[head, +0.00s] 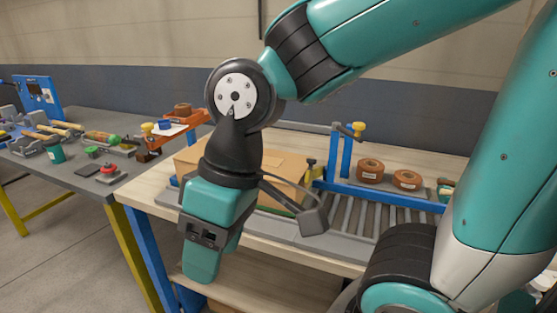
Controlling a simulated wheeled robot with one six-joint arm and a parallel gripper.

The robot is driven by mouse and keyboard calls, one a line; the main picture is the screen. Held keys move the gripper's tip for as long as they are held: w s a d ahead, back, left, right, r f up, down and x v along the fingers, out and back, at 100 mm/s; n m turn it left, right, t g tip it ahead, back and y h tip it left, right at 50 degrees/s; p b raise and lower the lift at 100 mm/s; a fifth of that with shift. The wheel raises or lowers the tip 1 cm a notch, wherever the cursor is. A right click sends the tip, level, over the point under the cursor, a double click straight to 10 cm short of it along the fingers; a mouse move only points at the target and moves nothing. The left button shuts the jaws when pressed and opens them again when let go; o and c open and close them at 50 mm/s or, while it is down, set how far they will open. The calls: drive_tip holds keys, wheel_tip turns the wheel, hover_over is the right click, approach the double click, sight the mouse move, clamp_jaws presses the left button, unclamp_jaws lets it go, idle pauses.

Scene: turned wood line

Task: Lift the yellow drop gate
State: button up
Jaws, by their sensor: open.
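A small yellow and black piece (309,171) stands at the left end of a blue rail, beside a cardboard box on the roller bench; I cannot tell for sure whether it is the drop gate. A yellow knob (358,129) sits on a blue post behind it. My gripper (300,214) hangs in front of the box, left of the blue rail. One dark finger shows, spread out to the right; the other is hidden behind my wrist. It is open, with nothing seen in it, and apart from both yellow parts as far as I can see.
The cardboard box (284,171) lies partly behind my wrist. Grey rollers (345,218) run along the bench. Brown rings (370,171) lie behind the blue rail (385,195). A grey table (75,178) with tools and an orange stand (180,125) are at left.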

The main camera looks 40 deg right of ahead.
drive_tip(key=w+d+r+m+t+h+p, duration=0.15)
drive_tip(key=w+d+r+m+p, duration=0.5)
drive_tip(key=w+d, duration=0.65)
drive_tip(key=d+r+m+h+p, duration=0.15)
drive_tip(key=d+m, duration=0.35)
drive_tip(key=d, duration=0.7)
drive_tip(key=d+r+m+p, duration=0.25)
drive_tip(key=d+m, duration=0.25)
drive_tip(key=d, duration=0.7)
drive_tip(key=shift+g, duration=0.35)
drive_tip(key=f, duration=0.5)
drive_tip(key=f+p, duration=0.1)
drive_tip(key=f, duration=0.5)
drive_tip(key=w+f, duration=0.1)
drive_tip(key=f, duration=0.4)
drive_tip(key=shift+a+f+p, duration=0.2)
drive_tip(key=shift+f+p, duration=0.2)
clamp_jaws()
drive_tip(key=shift+r, duration=0.15)
